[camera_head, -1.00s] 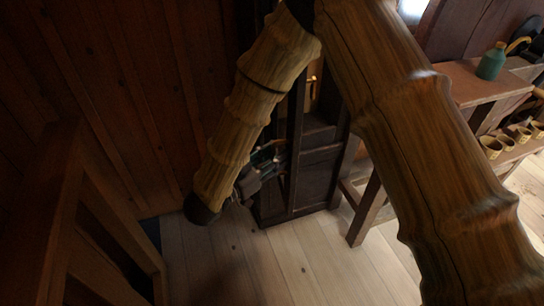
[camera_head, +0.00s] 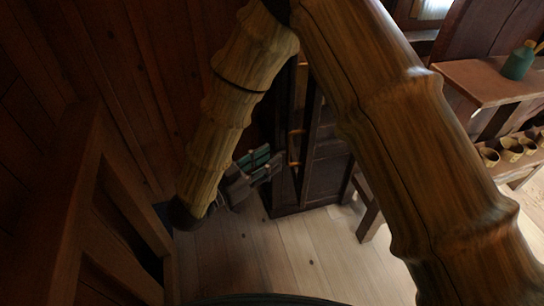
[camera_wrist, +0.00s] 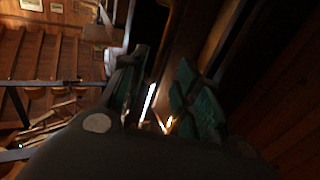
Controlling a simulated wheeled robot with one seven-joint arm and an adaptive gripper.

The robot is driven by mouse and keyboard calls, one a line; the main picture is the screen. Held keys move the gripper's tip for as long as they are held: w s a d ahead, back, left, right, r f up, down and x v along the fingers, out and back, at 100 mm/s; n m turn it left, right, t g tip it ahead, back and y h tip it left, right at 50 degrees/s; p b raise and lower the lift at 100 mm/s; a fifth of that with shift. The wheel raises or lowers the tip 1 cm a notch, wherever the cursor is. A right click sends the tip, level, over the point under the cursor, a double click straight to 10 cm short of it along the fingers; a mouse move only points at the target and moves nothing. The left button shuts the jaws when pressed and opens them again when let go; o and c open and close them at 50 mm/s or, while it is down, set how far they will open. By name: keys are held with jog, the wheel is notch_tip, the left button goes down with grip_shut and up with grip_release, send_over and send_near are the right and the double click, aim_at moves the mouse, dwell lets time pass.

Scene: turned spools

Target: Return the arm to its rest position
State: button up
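My bamboo-textured arm fills the middle and right of the head view, with one link hanging down at centre left. My gripper (camera_head: 268,161) shows partly behind that lower link, with dark fingers and green pads. It is beside a dark wooden cabinet in the picture; I cannot tell whether they touch. In the wrist view my gripper (camera_wrist: 162,84) has its two green-padded fingers apart. A gap with bright background shows between them, and nothing is held.
The dark cabinet (camera_head: 325,175) stands just right of the gripper. A wooden frame (camera_head: 85,200) is close at left. At right, a bench (camera_head: 485,82) bears a green bottle (camera_head: 518,62); several cups (camera_head: 511,150) sit on a lower shelf. Bare floor (camera_head: 300,250) shows below.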

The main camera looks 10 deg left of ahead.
aim_at(287, 161)
dwell(0.3)
jog(key=shift+x, duration=3.75)
